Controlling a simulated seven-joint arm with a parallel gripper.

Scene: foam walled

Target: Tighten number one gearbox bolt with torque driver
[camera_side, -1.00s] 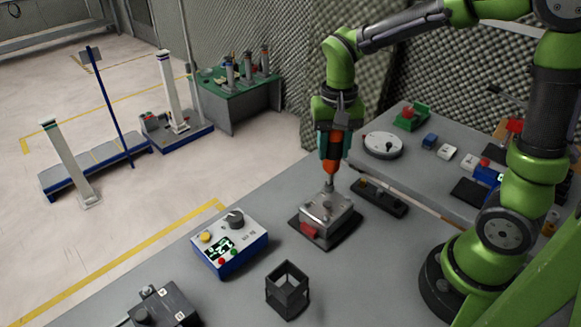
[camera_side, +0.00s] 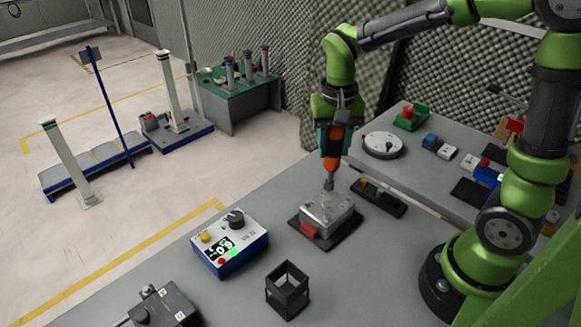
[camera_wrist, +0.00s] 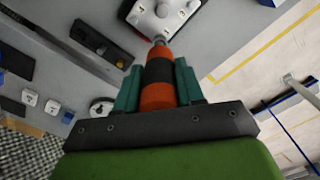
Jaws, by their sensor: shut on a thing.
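My gripper (camera_side: 336,138) is shut on the torque driver (camera_side: 332,162), an orange tool with a black band and a grey tip. The driver (camera_wrist: 158,82) is upright, tip down, over the back part of the gearbox (camera_side: 325,213). The gearbox is a silver block with bolts and a red piece at its front, on a dark base plate. In the wrist view the tip reaches the near edge of the gearbox (camera_wrist: 165,14); numbers are marked on its top. I cannot tell whether the tip touches a bolt. In the wrist view my gripper (camera_wrist: 158,90) has teal fingers around the driver.
A white and blue control box (camera_side: 230,243) has a lit green display and a glowing green button. An open black holder (camera_side: 287,289) stands in front of the gearbox. A dark tray (camera_side: 378,197) lies behind it. A grey box (camera_side: 162,307) sits at the front left.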

